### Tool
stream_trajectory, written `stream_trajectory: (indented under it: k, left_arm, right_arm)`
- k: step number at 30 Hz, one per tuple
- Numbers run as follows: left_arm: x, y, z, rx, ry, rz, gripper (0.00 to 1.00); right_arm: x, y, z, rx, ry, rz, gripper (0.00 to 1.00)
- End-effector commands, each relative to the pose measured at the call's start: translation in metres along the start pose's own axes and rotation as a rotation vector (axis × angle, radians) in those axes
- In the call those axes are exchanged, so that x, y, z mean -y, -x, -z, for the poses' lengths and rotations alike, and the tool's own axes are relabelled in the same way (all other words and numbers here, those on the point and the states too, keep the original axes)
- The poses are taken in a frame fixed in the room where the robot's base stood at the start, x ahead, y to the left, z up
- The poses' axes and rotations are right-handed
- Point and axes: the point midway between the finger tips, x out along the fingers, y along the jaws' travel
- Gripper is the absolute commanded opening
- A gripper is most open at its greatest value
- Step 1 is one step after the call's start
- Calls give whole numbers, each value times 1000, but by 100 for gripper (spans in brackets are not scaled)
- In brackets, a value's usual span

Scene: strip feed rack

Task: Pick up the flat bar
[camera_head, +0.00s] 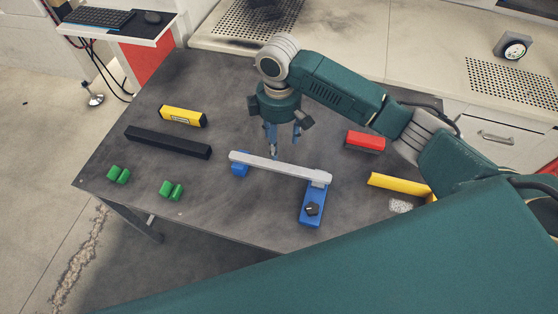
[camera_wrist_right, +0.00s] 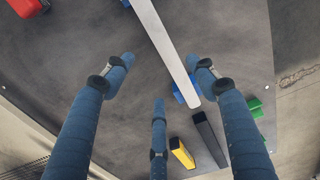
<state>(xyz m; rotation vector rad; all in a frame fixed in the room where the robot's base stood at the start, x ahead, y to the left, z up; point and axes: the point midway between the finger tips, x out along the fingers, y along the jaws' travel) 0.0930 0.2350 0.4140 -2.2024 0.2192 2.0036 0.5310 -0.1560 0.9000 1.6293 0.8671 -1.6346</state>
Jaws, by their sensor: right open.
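A long light grey flat bar (camera_head: 275,166) rests across two blue supports, the left one (camera_head: 240,169) small and the right one (camera_head: 312,204) larger with a black knob. My right gripper (camera_head: 284,147) is open and empty, fingers pointing down, just behind the bar and apart from it in the head view. In the right wrist view the bar (camera_wrist_right: 168,45) runs from the top edge down between the fingertips of the gripper (camera_wrist_right: 160,75), below them. My left gripper is not seen.
A black bar (camera_head: 168,142), a yellow level (camera_head: 183,116) and green blocks (camera_head: 118,175) lie left on the dark table (camera_head: 215,85). A red block (camera_head: 366,140) and a yellow piece (camera_head: 398,184) lie right. My right arm crosses above the table's right side.

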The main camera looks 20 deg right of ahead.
Motion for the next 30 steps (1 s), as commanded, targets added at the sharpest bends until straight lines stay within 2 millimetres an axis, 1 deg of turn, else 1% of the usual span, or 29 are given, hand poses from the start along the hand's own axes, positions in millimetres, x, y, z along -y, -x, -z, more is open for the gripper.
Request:
stream_trajectory:
  k: [1, 3, 7, 11, 14, 18, 21, 24, 30]
  left_arm:
    - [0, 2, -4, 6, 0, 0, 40]
    - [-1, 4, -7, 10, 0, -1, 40]
    - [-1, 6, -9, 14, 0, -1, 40]
    - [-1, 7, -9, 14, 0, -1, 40]
    - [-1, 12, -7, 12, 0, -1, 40]
    - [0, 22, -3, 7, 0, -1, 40]
    - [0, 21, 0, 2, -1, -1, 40]
    - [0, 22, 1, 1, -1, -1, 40]
    - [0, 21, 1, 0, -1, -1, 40]
  right_arm:
    - [1, -9, -2, 5, -1, 4, 57]
    - [2, -21, -2, 3, 0, 4, 57]
    - [2, -38, -1, 2, -1, 2, 57]
    - [2, -46, 0, 0, 0, 1, 57]
    - [4, -56, -2, 1, 1, 3, 57]
    - [7, -77, -6, 3, 0, 3, 57]
    - [6, -91, -5, 0, -2, 1, 57]
    - [5, -97, -4, -1, -1, -1, 57]
    - [5, -98, -4, -2, 0, -2, 57]
